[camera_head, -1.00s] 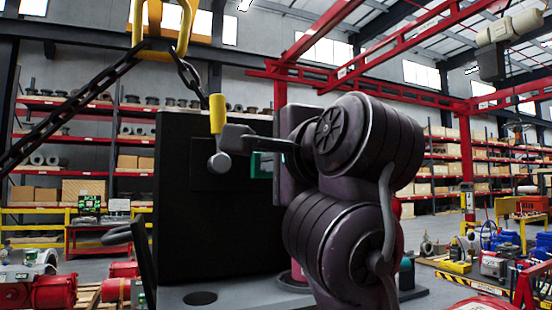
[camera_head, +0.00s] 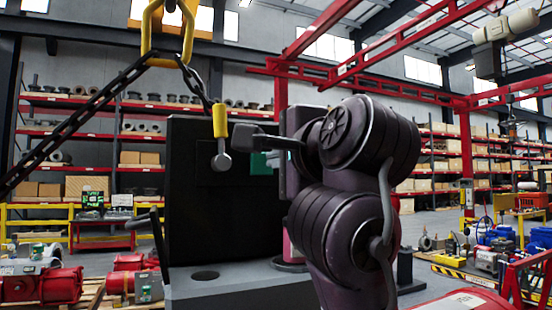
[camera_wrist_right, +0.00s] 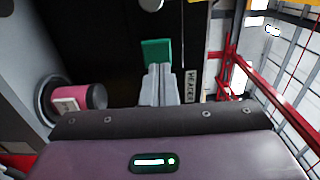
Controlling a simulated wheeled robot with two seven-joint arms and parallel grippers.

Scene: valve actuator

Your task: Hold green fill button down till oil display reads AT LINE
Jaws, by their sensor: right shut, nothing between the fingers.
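A green block (camera_wrist_right: 156,52), perhaps the fill button, sits against a black panel in the right wrist view. In the head view only a small part of the green block (camera_head: 258,163) shows, beside my wrist. My right gripper (camera_wrist_right: 159,70) is shut and empty, its fingertips at the lower edge of the green block in the picture. I cannot tell whether they touch it. In the head view my right gripper (camera_head: 242,134) points left in front of the black cabinet (camera_head: 200,240). No readable oil display shows. My left gripper is not in view.
A grey-tipped lever with a yellow sleeve (camera_head: 220,122) is close to my fingers. A chain (camera_head: 75,120) hangs from a yellow hook (camera_head: 165,30). A pink cylinder (camera_wrist_right: 92,96) and a small label (camera_wrist_right: 192,87) flank my fingers.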

